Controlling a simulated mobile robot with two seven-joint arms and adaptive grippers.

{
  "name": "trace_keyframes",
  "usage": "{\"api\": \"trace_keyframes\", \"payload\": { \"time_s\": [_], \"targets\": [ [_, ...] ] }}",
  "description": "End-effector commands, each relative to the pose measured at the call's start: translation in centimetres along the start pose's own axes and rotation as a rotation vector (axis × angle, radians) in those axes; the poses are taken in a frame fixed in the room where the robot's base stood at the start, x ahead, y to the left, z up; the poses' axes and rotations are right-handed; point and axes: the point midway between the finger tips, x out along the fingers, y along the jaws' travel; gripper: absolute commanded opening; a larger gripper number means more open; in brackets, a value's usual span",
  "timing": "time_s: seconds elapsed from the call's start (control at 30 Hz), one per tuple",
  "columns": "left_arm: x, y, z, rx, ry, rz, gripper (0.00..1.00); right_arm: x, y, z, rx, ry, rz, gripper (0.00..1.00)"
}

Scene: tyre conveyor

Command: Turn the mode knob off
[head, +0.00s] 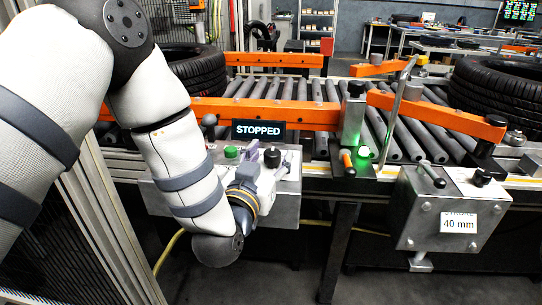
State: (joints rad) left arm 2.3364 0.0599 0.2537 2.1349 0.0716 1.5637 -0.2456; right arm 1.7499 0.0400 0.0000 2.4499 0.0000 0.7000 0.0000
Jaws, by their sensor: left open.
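The control box (287,208) stands at the front of the conveyor, partly hidden by my left arm. A black knob (272,156) sits on its top, right of a green button (231,152); it looks like the mode knob, but its setting is too small to read. My left gripper (263,163) is open at the box top, close beside the black knob. I cannot tell whether it touches the knob. A display (258,131) behind reads STOPPED. My right gripper is not in view.
Roller conveyor (290,90) with orange rails runs behind the box. Tyres lie at the left (196,70) and right (490,85). A second box (412,215) is labelled 40 mm.

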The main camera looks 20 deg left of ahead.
Motion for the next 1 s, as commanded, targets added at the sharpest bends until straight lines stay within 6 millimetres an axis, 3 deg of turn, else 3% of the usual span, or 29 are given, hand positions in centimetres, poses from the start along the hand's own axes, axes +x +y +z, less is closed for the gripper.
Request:
{"api": "trace_keyframes", "payload": {
  "time_s": [0.3, 0.5, 0.53, 1.0],
  "targets": [
    [0.55, -0.01, -0.11, 0.0, 0.001, 0.0, 0.51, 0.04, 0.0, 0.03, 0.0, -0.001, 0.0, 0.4],
    [0.53, 0.0, -0.09, 0.0, 0.001, 0.0, 0.06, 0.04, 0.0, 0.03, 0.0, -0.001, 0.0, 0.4],
    [0.52, 0.0, -0.09, 0.0, 0.001, 0.0, 0.03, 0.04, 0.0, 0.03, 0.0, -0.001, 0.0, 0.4],
    [0.46, 0.34, -0.27, 0.0, 0.001, -0.114, 0.03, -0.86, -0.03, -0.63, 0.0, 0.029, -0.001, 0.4]
  ]
}}
